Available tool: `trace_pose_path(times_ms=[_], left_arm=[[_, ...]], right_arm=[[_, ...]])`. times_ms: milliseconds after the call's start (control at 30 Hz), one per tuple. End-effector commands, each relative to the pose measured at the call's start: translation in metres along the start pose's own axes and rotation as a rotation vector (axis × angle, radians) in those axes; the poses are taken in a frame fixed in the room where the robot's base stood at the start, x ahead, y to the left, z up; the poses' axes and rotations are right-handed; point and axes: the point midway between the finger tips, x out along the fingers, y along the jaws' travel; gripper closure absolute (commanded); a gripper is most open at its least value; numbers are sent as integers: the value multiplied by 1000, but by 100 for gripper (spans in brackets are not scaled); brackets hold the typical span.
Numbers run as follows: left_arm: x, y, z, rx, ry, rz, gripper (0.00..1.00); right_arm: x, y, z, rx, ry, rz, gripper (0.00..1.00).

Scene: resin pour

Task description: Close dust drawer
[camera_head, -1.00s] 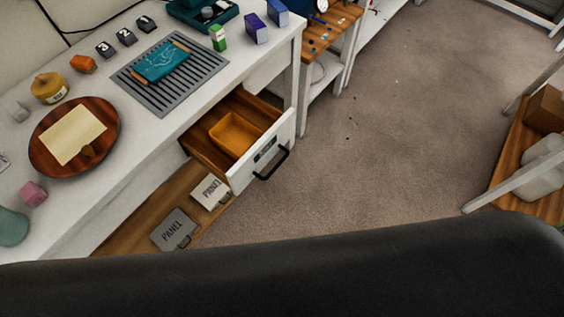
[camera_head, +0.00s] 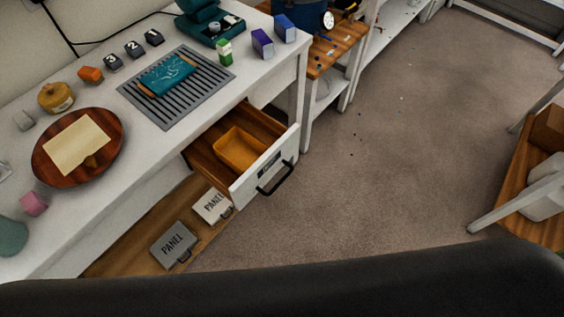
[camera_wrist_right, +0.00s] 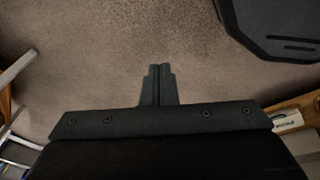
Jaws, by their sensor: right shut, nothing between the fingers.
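The dust drawer (camera_head: 262,179) stands pulled out from under the white workbench in the head view. It has a white front, a label and a black bar handle (camera_head: 275,178). An orange tray (camera_head: 240,149) lies inside its wooden box. My right gripper (camera_wrist_right: 157,72) is shut and empty in the right wrist view, above the carpet, with no drawer near its fingertips. Neither gripper shows in the head view. A dark arm or body part of mine fills the bottom of that view.
The white bench (camera_head: 65,217) carries a round wooden board (camera_head: 48,168), a grey slatted grate (camera_head: 205,96) and small items. Panel boxes (camera_head: 173,245) lie on the low shelf under it. The carpet (camera_head: 390,150) right of the drawer is clear. A wooden shelf (camera_head: 510,185) stands at the right.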

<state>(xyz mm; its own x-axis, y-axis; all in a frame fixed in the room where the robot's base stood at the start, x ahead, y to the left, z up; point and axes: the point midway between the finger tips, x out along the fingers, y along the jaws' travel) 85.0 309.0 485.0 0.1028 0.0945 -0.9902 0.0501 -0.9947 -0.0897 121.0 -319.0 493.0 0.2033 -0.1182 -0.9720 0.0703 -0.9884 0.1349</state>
Motion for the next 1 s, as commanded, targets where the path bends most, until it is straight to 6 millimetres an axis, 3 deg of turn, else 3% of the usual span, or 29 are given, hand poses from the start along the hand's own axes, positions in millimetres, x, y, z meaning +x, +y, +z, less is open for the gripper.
trace_pose_path(times_ms=[33,167,200,300,400,500,600,767,800,1000], left_arm=[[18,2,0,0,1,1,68],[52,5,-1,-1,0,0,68],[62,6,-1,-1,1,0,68],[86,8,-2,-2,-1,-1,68],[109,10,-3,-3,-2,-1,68],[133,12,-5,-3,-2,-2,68],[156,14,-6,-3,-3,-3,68],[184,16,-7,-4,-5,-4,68],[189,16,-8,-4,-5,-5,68],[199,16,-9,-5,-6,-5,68]], right_arm=[[17,12,-33,-97,89,30,100],[26,44,-142,-477,374,171,100],[22,52,-178,-610,467,234,100],[-1,62,-257,-938,676,417,100],[-36,60,-323,-1260,856,641,100],[-76,47,-371,-1572,1000,905,100],[-117,26,-401,-1867,1103,1211,100],[-168,-10,-417,-2243,1157,1708,100],[-176,-17,-417,2291,-1143,-1798,100],[-200,-37,-414,2028,-899,-1742,100]])
